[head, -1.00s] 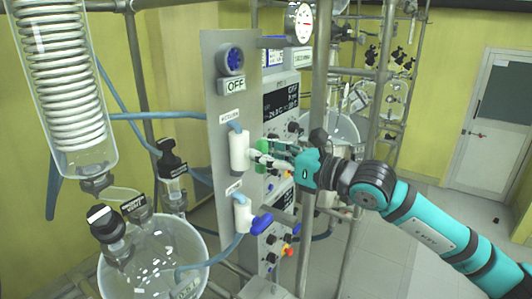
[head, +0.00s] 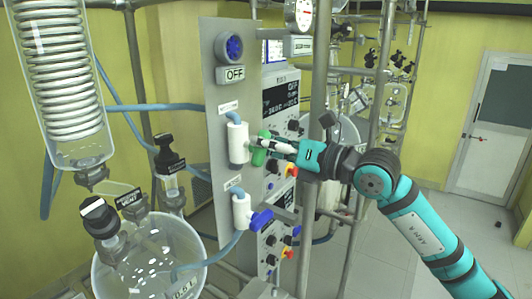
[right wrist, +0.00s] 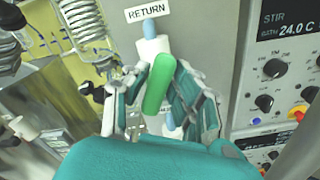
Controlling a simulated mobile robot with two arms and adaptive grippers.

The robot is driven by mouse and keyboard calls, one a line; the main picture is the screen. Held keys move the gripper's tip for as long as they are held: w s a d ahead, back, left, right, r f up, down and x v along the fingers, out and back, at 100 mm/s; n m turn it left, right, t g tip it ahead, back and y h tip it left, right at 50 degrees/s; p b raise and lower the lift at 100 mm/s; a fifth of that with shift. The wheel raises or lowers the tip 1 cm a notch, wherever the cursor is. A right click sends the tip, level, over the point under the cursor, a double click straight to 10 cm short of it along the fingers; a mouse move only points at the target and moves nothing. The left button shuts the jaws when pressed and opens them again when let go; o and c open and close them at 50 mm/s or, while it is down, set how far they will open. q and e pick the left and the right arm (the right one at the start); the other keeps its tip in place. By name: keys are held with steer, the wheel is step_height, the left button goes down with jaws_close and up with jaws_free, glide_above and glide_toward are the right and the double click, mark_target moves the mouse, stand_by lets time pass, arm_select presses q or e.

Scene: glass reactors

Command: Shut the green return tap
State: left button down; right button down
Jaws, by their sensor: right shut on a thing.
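The green return tap handle (head: 258,154) is on a white valve body (head: 237,143) on the grey panel. In the right wrist view the green handle (right wrist: 165,84) stands nearly in line with the white body (right wrist: 152,47), its top tilted a little to the right. A "RETURN" label (right wrist: 149,13) is above it. My right gripper (head: 266,147) is shut on the green handle from the right; in the right wrist view its fingers (right wrist: 160,95) lie either side of it. My left gripper is not in view.
A second white valve (head: 241,211) with a blue handle (head: 261,220) is below. A metal post (head: 318,100) stands close to my right gripper. Control boxes with knobs (head: 281,105) are behind the panel. A glass vessel (head: 150,255) is at the lower left.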

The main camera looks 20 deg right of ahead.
steer(key=m, duration=0.3)
steer(key=shift+w+d+f, duration=0.1)
steer(key=m, duration=0.2)
steer(key=shift+m+p, duration=0.35)
steer(key=shift+m, duration=0.05)
steer(key=m+p, duration=0.2)
steer(key=m, duration=0.1)
steer(key=shift+w+d+f, duration=0.1)
steer(key=shift+f+m+p, duration=0.25)
steer(key=shift+m+p, duration=1.4)
steer(key=shift+m, duration=0.15)
steer(key=shift+f, duration=0.1)
steer(key=c, duration=1.2)
jaws_free()
steer(key=shift+o, duration=0.2)
steer(key=shift+d, duration=0.1)
